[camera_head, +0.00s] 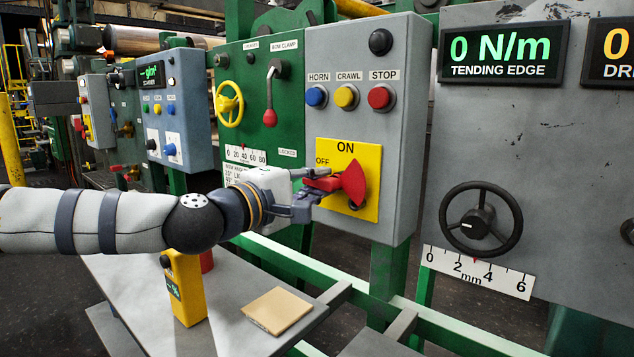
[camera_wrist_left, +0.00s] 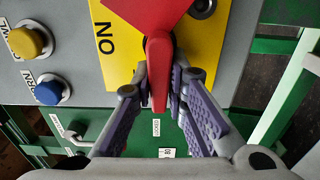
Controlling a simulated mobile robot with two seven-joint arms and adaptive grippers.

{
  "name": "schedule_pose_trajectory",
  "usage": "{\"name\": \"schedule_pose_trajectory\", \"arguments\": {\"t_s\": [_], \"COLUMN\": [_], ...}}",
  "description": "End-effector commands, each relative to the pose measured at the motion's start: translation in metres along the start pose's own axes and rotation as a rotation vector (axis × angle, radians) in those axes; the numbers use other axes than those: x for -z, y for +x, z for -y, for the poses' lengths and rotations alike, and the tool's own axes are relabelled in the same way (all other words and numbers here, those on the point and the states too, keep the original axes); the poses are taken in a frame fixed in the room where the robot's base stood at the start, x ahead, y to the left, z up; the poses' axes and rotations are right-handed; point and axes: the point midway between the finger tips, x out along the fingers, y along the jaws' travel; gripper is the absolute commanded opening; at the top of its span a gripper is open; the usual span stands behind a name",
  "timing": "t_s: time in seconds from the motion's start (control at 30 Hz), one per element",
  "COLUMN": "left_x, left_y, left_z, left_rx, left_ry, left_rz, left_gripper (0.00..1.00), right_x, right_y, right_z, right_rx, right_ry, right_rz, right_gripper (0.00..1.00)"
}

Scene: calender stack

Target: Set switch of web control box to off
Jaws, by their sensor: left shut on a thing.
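The grey control box (camera_head: 403,140) carries a yellow plate (camera_head: 368,205) marked ON at the top and OFF at the left. A red rotary switch (camera_head: 352,184) sits on this plate, its handle pointing left, just below the word OFF. My left gripper (camera_head: 312,188) reaches in from the left and is shut on the handle's end. In the left wrist view, the red switch (camera_wrist_left: 159,55) has its handle between the two fingers of my left gripper (camera_wrist_left: 160,80). The word OFF is not visible there. My right gripper is not in view.
Blue HORN (camera_head: 316,96), yellow CRAWL (camera_head: 346,97) and red STOP (camera_head: 380,97) buttons sit above the plate. A black handwheel (camera_head: 480,219) is at right. Below, a grey table (camera_head: 225,335) holds a yellow device (camera_head: 187,290) and a tan block (camera_head: 278,310).

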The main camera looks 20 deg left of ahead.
Motion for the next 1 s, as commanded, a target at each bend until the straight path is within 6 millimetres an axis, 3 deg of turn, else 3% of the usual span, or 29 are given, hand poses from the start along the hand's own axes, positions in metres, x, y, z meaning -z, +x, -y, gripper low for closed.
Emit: {"name": "schedule_pose_trajectory", "arguments": {"t_s": [0.07, 0.1, 0.2, 0.57, 0.9, 1.0], "left_x": [-0.001, -0.001, -0.001, 0.001, 0.0, 0.001], "left_y": [0.0, 0.0, 0.0, -0.008, -0.094, -0.11], "left_z": [-0.001, -0.001, -0.001, -0.001, -0.002, -0.002], "left_rx": [-0.001, -0.001, -0.001, -0.002, -0.006, -0.004], "left_ry": [0.0, 0.0, 0.0, 0.002, -0.003, -0.001], "left_rz": [0.003, 0.003, 0.002, -0.002, 0.0, -0.002], "left_gripper": [0.0, 0.16, 0.35, 0.35, 0.35, 0.35], "right_x": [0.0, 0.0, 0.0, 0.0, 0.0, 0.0], "right_y": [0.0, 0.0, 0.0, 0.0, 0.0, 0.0], "right_z": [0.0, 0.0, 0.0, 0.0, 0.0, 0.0], "right_rx": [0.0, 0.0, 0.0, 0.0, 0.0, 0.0], "right_ry": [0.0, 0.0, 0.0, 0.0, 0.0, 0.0], "right_rz": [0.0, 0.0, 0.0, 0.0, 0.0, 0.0], "right_gripper": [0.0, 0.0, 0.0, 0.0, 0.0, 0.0]}}
